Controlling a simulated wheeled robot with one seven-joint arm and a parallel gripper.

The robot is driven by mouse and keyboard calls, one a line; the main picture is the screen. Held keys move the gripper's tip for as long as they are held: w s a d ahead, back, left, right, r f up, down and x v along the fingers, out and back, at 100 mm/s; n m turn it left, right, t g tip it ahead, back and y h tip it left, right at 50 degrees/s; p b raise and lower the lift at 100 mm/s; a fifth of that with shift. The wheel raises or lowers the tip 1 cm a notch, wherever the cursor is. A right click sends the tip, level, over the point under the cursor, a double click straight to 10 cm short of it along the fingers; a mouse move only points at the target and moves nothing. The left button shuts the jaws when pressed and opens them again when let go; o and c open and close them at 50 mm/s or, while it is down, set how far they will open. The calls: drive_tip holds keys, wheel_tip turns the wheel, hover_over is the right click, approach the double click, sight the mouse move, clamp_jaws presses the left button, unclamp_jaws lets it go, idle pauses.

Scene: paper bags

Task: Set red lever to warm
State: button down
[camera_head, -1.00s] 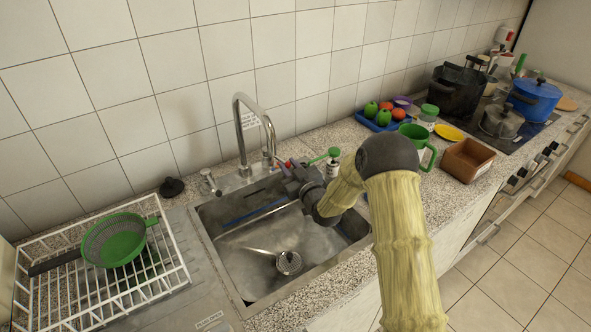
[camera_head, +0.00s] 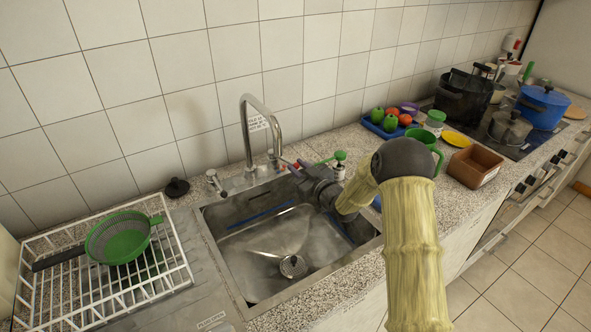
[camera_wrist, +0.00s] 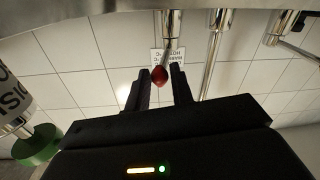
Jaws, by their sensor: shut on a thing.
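The red lever's round red tip (camera_wrist: 159,76) shows in the wrist view, on a chrome stem coming from the tap body. My gripper (camera_wrist: 160,82) has one dark finger on each side of it and is shut on it. In the head view my gripper (camera_head: 289,167) is at the base of the chrome tap (camera_head: 247,130), above the sink's back right corner. Only a small bit of red shows there; the rest of the lever is hidden.
The steel sink (camera_head: 262,240) lies below my arm. A green-topped bottle (camera_head: 339,168) stands close right of my gripper, and a small chrome tap (camera_head: 214,183) to its left. A white rack (camera_head: 60,285) holds a green colander (camera_head: 122,238). A green mug (camera_head: 421,150) stands at right.

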drive_tip(key=c, duration=1.2)
unclamp_jaws()
drive_tip(key=shift+d+r, duration=0.15)
drive_tip(key=shift+c, duration=0.2)
drive_tip(key=b+v, duration=0.2)
drive_tip(key=v, duration=1)
